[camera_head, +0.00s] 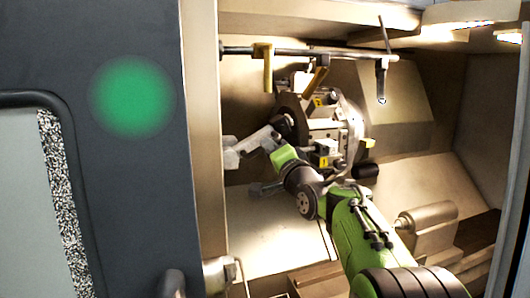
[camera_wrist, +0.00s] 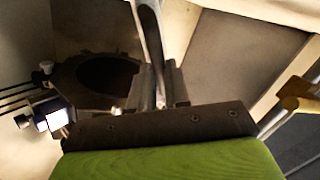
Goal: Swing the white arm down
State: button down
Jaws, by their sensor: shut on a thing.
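The white arm (camera_head: 245,147) is a pale grey-white bar at the left of the machine's inside in the head view, just left of my gripper (camera_head: 275,150). In the wrist view the pale arm (camera_wrist: 149,28) comes down from the top edge and ends between the jaws of my gripper (camera_wrist: 162,92). The jaws are shut on it. My green and dark links cover part of the area around the grip in the head view, and the arm's pivot cannot be clearly made out.
A round turret (camera_head: 352,125) with tool blocks stands right behind my wrist. A rail (camera_head: 320,52) with a tan bracket (camera_head: 262,65) crosses above. A pale cylinder (camera_head: 428,215) lies at lower right. The grey door (camera_head: 160,200) closes off the left side. The sloping floor below has free room.

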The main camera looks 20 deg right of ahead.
jog(key=shift+d+f+m+h+b, duration=0.15)
jog(key=shift+f+m+h+b, duration=0.3)
jog(key=shift+f+m+b, duration=0.75)
jog(key=shift+d+f+m+h+b, duration=0.15)
jog(key=shift+f+m+h+b, duration=0.4)
jog(key=shift+f+m, duration=1.2)
jog(key=shift+r+m, duration=0.4)
jog(key=shift+m, duration=0.15)
jog(key=c, duration=1.1)
grip_release()
jog(key=shift+r, duration=0.1)
jog(key=s+f+b, duration=0.3)
jog(key=s+b, duration=0.1)
jog(key=s, duration=1.1)
jog(key=shift+s, duration=0.2)
